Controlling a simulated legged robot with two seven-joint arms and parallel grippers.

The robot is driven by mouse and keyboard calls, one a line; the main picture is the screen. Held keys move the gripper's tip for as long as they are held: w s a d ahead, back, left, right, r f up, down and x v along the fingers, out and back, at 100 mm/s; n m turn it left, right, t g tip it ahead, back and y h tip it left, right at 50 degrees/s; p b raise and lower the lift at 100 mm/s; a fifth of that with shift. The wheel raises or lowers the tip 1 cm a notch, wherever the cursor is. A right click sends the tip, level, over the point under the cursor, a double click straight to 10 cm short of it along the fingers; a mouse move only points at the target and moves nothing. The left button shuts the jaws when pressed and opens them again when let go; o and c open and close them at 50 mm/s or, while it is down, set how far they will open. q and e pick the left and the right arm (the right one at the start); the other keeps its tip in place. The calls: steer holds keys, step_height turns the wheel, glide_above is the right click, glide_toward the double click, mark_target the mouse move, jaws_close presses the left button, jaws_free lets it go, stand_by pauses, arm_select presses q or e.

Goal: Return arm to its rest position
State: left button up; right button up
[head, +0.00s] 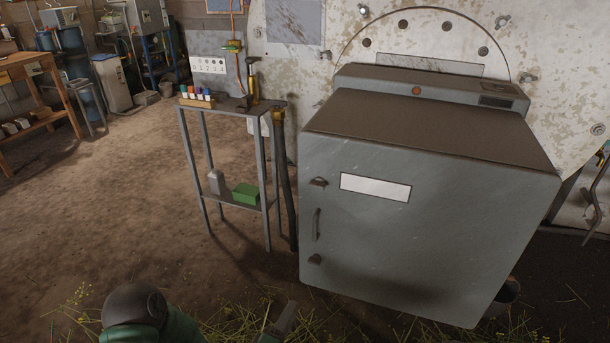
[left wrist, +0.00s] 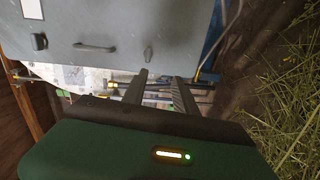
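My left arm comes in at the bottom of the head view, with a dark round joint and green links. Part of my left gripper (head: 284,320) shows at the bottom edge, low in front of the grey cabinet (head: 420,235), above straw-strewn ground. In the left wrist view, the two dark fingers of my left gripper (left wrist: 160,78) stand apart with nothing held between them. The cabinet (left wrist: 120,22) is beyond them there, with its handle and latches in view. My right arm and gripper are in neither view.
A narrow metal stand (head: 232,111) is left of the cabinet, holding small coloured bottles (head: 197,95) and a green box (head: 246,194). A large pale riveted panel (head: 560,90) is behind the cabinet. A wooden bench (head: 35,65) stands far left. The dirt floor between is open.

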arm_select(q)
steer(key=s+a+m+g+y, duration=0.45)
steer(key=a+m+g, duration=0.35)
steer(key=m, duration=0.2)
steer(key=s+a+r+m+g+y, duration=0.1)
steer(key=s+a+r+g, duration=0.15)
steer(key=s, duration=0.35)
steer(key=s+a+r+m+g+y, duration=0.1)
steer(key=s+a+r+m+g, duration=0.15)
steer(key=s, duration=0.45)
steer(key=w+p+v, duration=0.2)
steer(key=p+v, duration=1.2)
steer(key=p, duration=0.1)
steer(key=w+a+r+p+v, duration=0.1)
steer(key=w+p+v, duration=0.2)
steer(key=p+v, duration=1.2)
steer(key=shift+a+r, duration=0.45)
steer(key=shift+a, duration=0.1)
steer(key=shift+w+n+h, duration=0.1)
steer(key=shift+n+h, duration=0.15)
